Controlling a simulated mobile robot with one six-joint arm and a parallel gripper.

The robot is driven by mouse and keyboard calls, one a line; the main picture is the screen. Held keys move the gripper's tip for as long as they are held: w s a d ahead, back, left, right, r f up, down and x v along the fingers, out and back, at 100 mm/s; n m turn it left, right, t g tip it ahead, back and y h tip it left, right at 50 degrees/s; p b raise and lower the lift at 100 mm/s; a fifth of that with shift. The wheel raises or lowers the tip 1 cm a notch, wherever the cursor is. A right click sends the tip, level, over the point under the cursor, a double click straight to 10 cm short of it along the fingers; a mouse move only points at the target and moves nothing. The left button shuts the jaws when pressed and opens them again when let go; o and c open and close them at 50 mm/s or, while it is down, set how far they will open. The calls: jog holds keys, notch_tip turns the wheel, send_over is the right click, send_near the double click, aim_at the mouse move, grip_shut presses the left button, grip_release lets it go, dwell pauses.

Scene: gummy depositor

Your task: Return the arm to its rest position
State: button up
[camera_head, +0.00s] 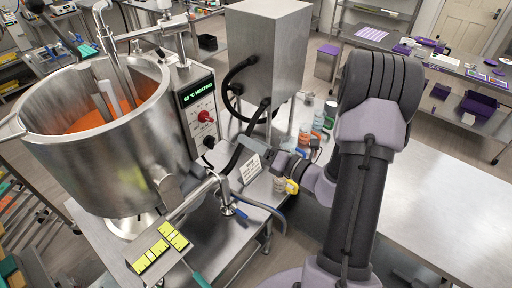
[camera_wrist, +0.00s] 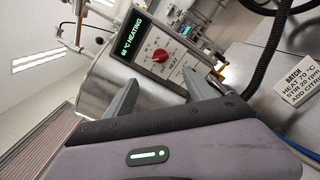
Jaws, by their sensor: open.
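My gripper (camera_wrist: 163,92) is open and empty in the wrist view, its two dark fingers spread below the control panel (camera_wrist: 150,48). The panel has a green display reading HEATING and a red knob (camera_wrist: 161,56); a gap separates the fingers from it. In the head view my arm bends at the elbow and comes down at the right of the kettle, with my gripper (camera_head: 276,160) pointing left near the table. The fingertips are hard to make out there. The steel kettle (camera_head: 105,165) holds orange liquid (camera_head: 98,117).
A steel box (camera_head: 268,45) with a black hose stands behind my gripper. A white batch card (camera_head: 250,168), several small bottles (camera_head: 318,125) and a yellow-labelled jar (camera_head: 285,185) are close by. The right bench (camera_head: 440,190) is largely clear.

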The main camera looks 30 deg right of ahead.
jog(key=shift+s+d, duration=0.2)
jog(key=shift+s, duration=0.35)
